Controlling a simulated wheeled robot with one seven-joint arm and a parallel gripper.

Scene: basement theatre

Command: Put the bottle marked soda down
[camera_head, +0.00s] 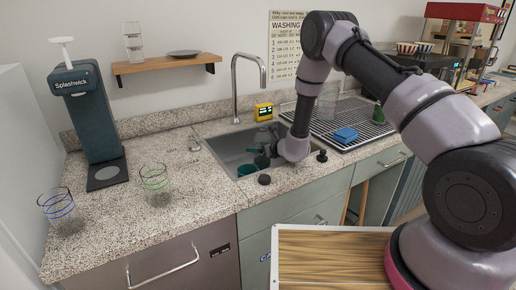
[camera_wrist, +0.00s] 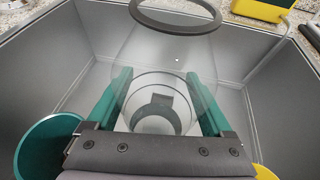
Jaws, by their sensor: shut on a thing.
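My gripper (camera_wrist: 157,78) has two green fingers, one on each side of a clear see-through vessel (camera_wrist: 165,50) with a dark ring at its rim. The fingers are shut on it, inside or just over the grey sink (camera_wrist: 50,75). No soda marking is readable on it, so I cannot tell whether it is the soda bottle. In the head view my gripper (camera_head: 268,150) reaches down into the sink (camera_head: 222,146), and the held vessel cannot be made out there.
A green round item (camera_wrist: 48,148) lies left of my gripper in the wrist view. The faucet (camera_head: 236,90) rises behind the sink. Two striped glasses (camera_head: 155,183) (camera_head: 61,210) stand on the left counter. A blue block (camera_head: 345,135) sits on the drying rack (camera_head: 368,128). Counter between glasses and sink is clear.

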